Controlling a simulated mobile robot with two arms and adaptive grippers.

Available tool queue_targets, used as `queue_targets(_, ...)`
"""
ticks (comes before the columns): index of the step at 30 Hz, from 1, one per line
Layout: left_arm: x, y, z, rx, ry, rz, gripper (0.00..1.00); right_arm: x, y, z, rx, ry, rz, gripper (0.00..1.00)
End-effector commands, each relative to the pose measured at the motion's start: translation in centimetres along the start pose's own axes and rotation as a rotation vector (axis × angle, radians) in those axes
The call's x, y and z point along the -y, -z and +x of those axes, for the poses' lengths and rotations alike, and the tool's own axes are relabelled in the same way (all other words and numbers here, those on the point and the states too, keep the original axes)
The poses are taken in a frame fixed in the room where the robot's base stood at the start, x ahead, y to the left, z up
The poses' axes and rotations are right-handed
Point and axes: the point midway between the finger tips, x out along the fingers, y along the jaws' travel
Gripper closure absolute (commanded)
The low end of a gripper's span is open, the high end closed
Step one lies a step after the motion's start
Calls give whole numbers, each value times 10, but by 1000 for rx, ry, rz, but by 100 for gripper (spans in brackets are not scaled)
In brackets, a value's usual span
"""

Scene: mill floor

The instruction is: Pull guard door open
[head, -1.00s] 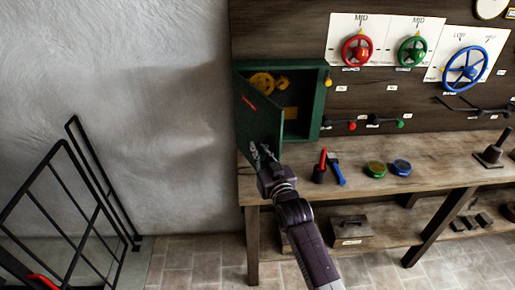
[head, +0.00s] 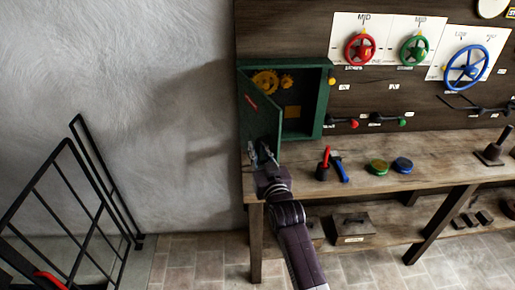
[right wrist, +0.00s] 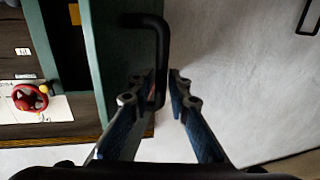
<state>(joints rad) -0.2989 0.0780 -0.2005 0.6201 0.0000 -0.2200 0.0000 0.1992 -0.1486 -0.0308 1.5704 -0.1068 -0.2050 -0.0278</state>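The guard door (head: 258,108) is a dark green panel on the left of a green wall box (head: 325,100). It stands partly open, swung out toward me, and yellow gears (head: 266,82) show inside. My right gripper (head: 264,152) is at the lower front of the door. In the right wrist view the black bar handle (right wrist: 161,55) on the door's outer face (right wrist: 118,60) runs between the two fingers of my right gripper (right wrist: 162,85). The fingertips are close together around it. My left gripper is not in view.
A wooden bench (head: 430,170) below the box holds a red-handled tool (head: 324,165), a blue-handled one and two round tins. Red, green and blue handwheels are on the wall panel. A black railing (head: 75,200) stands at the left. The wall left of the door is bare.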

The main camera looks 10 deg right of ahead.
Motion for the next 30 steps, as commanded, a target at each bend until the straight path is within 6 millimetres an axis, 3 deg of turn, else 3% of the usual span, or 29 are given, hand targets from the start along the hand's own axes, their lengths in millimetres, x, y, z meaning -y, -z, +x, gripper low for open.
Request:
queue_targets(8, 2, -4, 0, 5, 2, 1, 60, 0, 0, -7, -1, 0, 0, 84)
queue_targets(21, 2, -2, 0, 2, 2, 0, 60, 0, -1, -87, 1, -1, 0, 84)
queue_targets(30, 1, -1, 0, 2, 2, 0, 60, 0, 1, -119, -2, 0, -1, 84)
